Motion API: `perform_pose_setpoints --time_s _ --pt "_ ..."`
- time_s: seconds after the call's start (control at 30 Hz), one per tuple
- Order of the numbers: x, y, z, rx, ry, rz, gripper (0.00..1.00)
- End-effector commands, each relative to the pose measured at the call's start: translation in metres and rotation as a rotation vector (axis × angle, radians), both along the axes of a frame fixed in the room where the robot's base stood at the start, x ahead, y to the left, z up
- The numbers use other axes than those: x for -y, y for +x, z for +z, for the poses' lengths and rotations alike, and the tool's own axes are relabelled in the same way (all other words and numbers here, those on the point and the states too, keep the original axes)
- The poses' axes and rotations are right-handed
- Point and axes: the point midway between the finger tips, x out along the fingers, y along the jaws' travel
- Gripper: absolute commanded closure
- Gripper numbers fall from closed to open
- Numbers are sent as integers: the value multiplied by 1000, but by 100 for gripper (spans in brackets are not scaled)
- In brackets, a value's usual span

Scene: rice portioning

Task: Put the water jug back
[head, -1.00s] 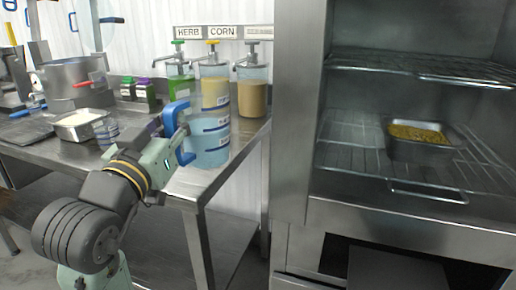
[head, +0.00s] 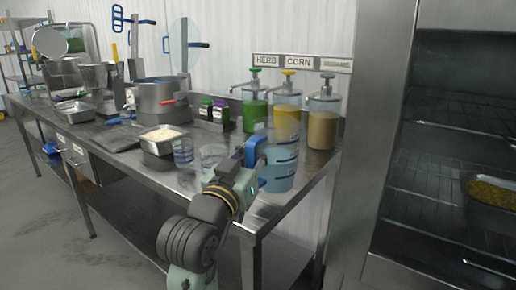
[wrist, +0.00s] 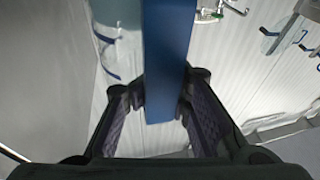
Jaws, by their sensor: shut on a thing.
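The water jug (head: 279,172) is clear with bluish water and a blue handle (head: 256,149). It is upright at the front right of the steel table in the head view. I cannot tell whether its base touches the table or hangs just above or in front of it. My gripper (head: 249,163) is shut on the blue handle, on the jug's left side. In the wrist view the blue handle (wrist: 168,60) runs between the two fingers of my gripper (wrist: 160,108). Part of the clear jug wall (wrist: 120,50) shows at its left.
Behind the jug stand pump dispensers with green (head: 255,112), yellow (head: 287,115) and tan (head: 322,122) contents. Two clear cups (head: 183,152) and a steel pan of rice (head: 163,142) are to the left. A steel rack with a yellow-filled pan (head: 494,190) is at right.

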Motion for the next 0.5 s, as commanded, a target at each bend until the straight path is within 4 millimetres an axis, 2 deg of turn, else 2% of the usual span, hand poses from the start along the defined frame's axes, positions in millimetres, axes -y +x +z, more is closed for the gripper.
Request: perform_pose_setpoints --time_s 0.1,0.23,0.33,0.5 --pt "1 28 1 0 -2 -1 100" --pt "1 55 -2 2 -2 0 100" --pt "2 69 -3 4 -1 -1 100" --pt "2 80 -5 5 0 0 100"
